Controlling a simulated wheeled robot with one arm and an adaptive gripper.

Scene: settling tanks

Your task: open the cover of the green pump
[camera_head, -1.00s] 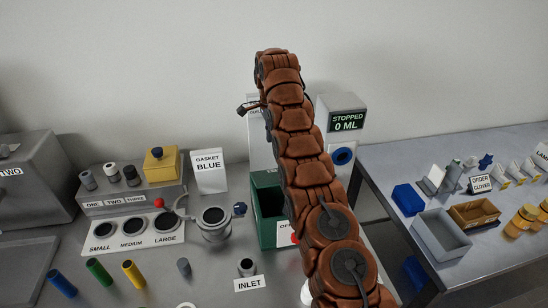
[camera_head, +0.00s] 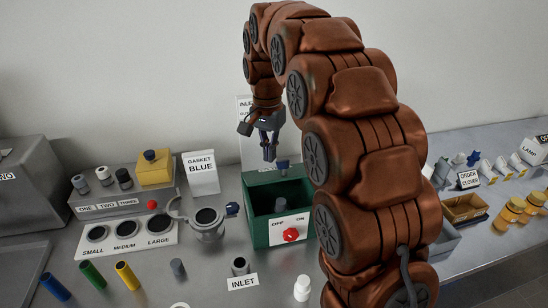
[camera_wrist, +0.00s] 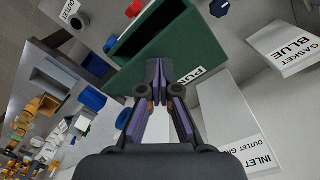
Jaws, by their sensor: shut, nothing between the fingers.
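The green pump (camera_head: 259,232) stands in the middle of the bench in the head view, with a red knob (camera_head: 291,235) and an OFF/ON label on its front. Its top shows a dark green recess with a grey cylinder (camera_head: 281,204). A small dark blue piece (camera_head: 282,165) shows at its back edge. I cannot clearly tell which part is the cover. My gripper (camera_head: 269,155) is shut and empty, pointing down above the pump's back edge. In the wrist view its closed fingers (camera_wrist: 157,75) lie over the green pump (camera_wrist: 190,55) and partly hide a label.
A grey pot (camera_head: 207,228) and a blue piece (camera_head: 232,209) are left of the pump. The INLET fitting (camera_head: 239,266) and a white bottle (camera_head: 302,289) are in front. A GASKET BLUE sign (camera_head: 201,173) stands behind left. My arm hides the area to the right.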

